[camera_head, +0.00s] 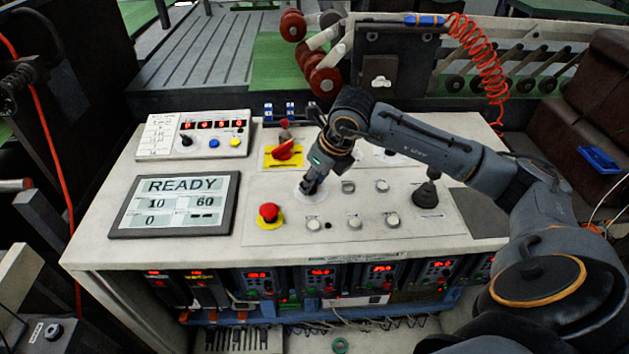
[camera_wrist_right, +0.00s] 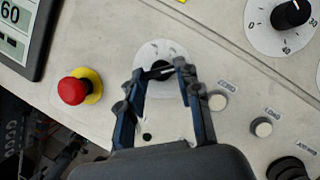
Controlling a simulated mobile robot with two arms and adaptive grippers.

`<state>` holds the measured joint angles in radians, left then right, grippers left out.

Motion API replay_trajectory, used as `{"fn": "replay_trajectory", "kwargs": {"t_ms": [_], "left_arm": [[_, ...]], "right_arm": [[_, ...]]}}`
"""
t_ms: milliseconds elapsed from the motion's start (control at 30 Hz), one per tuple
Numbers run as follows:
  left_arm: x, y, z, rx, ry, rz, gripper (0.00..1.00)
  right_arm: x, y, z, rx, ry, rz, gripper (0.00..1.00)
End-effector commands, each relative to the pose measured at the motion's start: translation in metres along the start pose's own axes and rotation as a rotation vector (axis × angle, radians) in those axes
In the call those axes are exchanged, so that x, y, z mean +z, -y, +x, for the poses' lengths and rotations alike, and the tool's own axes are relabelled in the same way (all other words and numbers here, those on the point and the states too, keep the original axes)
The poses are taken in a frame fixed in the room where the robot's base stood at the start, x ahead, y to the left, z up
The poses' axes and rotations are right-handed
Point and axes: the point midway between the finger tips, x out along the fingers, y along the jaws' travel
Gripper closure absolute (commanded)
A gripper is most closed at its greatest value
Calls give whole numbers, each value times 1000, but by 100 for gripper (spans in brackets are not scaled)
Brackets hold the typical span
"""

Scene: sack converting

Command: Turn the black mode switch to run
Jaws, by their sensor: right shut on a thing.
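My right gripper (camera_head: 310,185) reaches down to the control panel from the right. In the right wrist view its two fingers (camera_wrist_right: 160,69) are closed on the black mode switch (camera_wrist_right: 162,72), one on each side of the knob. The switch sits on a round white dial plate (camera_wrist_right: 149,51) on the panel. The fingers cover much of the knob and dial, so I cannot read its setting. In the head view the gripper hides most of the switch. My left gripper is not in view.
A red emergency button (camera_head: 269,212) on a yellow ring sits left of the gripper. A red rotary handle (camera_head: 285,149) stands behind. A screen (camera_head: 176,204) reads READY. Several white push buttons and a black joystick (camera_head: 427,192) are to the right.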

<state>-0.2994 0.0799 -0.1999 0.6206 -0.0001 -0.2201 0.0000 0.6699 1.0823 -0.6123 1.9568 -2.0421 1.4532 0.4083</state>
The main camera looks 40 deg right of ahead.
Motion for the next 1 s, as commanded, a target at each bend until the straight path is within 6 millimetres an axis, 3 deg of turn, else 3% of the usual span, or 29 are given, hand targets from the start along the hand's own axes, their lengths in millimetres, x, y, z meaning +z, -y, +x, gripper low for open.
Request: {"fn": "replay_trajectory", "kwargs": {"t_ms": [367, 400, 500, 833, 1000], "left_arm": [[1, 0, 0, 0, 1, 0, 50], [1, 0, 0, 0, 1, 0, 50], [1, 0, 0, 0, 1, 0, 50], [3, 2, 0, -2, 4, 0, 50], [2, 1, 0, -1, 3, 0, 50]], "right_arm": [[0, 0, 0, -1, -2, 7, 98], [0, 0, 0, -1, -2, 6, 62], [0, 0, 0, -1, -2, 6, 43], [0, 0, -2, -2, 0, 5, 43], [1, 1, -22, -4, 3, 4, 43]]}}
